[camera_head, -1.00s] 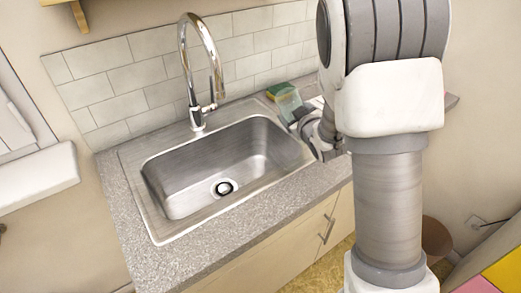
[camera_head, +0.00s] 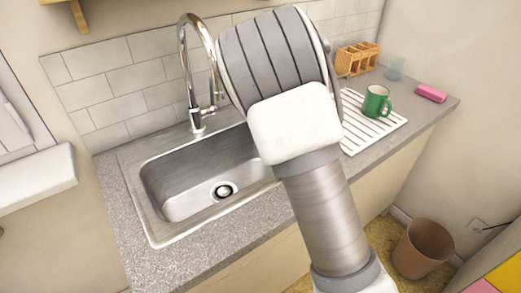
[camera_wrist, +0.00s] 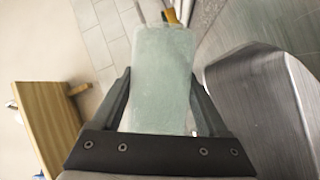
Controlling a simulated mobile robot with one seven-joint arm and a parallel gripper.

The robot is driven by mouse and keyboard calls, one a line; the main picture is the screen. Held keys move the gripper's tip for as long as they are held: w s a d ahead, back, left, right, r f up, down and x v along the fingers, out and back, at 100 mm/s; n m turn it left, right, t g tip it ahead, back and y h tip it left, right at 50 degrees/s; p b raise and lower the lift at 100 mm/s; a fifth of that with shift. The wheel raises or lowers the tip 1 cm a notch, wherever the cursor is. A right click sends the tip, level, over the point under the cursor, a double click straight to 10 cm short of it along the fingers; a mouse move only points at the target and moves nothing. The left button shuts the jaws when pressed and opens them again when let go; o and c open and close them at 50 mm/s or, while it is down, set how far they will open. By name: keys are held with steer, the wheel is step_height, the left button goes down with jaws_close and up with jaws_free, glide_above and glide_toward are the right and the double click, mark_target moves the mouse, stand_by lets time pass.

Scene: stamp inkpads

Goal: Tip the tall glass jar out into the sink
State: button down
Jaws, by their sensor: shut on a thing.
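The tall glass jar (camera_wrist: 163,102) is a pale green, frosted-looking vessel in the wrist view. My gripper (camera_wrist: 160,76) is shut on it, with one dark finger on each side. In the head view my arm covers the gripper and the held jar, so the jar's height over the counter and its tilt cannot be told there. The steel sink (camera_head: 176,187) is set in the grey counter at the left, with its round drain showing. My arm hides its right part. What is inside the jar cannot be made out.
The tall chrome faucet (camera_head: 187,70) stands behind the sink. A green mug (camera_head: 376,102) sits on the white drying rack (camera_head: 357,132). A brown bin (camera_head: 421,248) stands on the floor.

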steer(key=shift+a+f+n+t+b, duration=0.1)
steer(key=shift+f+n+t+b, duration=0.25)
steer(key=shift+n, duration=0.55)
steer(key=shift+s+a+n+t, duration=0.35)
steer(key=shift+a+n, duration=0.15)
steer(key=shift+n, duration=0.1)
steer(key=shift+s+a+r+n+t+b, duration=0.15)
steer(key=shift+r+n+t+b, duration=0.25)
steer(key=shift+r+n+b, duration=0.45)
steer(key=shift+w+d+r+n+y, duration=0.1)
steer(key=shift+w+d+n+y, duration=0.25)
steer(key=shift+n, duration=0.5)
steer(key=shift+r+n+t+b, duration=0.1)
steer(key=shift+n+t+b, duration=0.2)
steer(key=shift+b, duration=0.1)
